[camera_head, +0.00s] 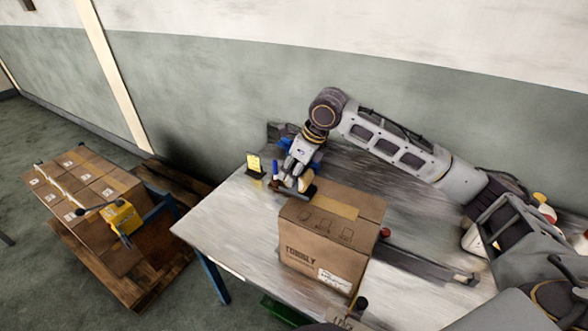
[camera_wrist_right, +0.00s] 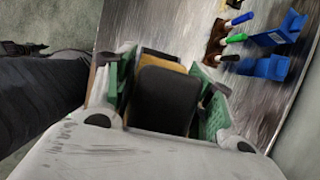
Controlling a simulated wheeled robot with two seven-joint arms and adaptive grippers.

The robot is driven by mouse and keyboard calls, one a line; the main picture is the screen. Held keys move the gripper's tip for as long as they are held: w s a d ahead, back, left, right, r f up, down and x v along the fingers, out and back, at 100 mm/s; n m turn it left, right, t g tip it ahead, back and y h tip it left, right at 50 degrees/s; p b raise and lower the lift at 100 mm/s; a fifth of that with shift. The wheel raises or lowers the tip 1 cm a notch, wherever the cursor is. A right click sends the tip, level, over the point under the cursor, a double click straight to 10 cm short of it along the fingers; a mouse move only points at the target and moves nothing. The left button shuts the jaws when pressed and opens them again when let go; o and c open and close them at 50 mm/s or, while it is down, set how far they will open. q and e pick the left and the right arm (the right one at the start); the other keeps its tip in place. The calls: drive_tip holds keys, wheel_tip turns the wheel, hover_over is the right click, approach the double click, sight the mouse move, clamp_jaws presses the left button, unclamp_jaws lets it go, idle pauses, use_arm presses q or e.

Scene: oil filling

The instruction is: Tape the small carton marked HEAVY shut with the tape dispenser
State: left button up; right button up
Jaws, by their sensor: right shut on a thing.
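A brown carton (camera_head: 325,247) stands on the metal table in the head view. Its dark front print is not clearly legible as HEAVY. A tan tape strip (camera_head: 335,207) lies along its top flaps. My right gripper (camera_head: 296,187) is at the carton's far left top edge. The right wrist view shows its green-padded fingers shut on a black thing (camera_wrist_right: 165,98) with a tan part behind it, which looks like the tape dispenser. Most of the dispenser is hidden, and whether it touches the carton is unclear. My left gripper is not clearly seen.
A yellow card stand (camera_head: 254,164) is left of my right gripper. Several markers (camera_wrist_right: 238,38) and a blue holder (camera_wrist_right: 281,33) stand close by. A pallet with several cartons (camera_head: 100,200) is on the floor at left. The table's left part (camera_head: 225,222) is clear.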

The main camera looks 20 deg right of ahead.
sight(314, 173)
drive_tip(key=shift+f, duration=0.35)
idle(0.6)
drive_tip(key=shift+s+d, duration=0.15)
drive_tip(key=shift+s+d+f, duration=0.1)
drive_tip(key=shift+s+d, duration=0.6)
drive_tip(key=shift+s, duration=0.25)
drive_tip(key=shift+d, duration=0.1)
drive_tip(key=shift+s+d+b, duration=0.65)
drive_tip(key=shift+s+d, duration=0.2)
drive_tip(key=shift+s, duration=0.1)
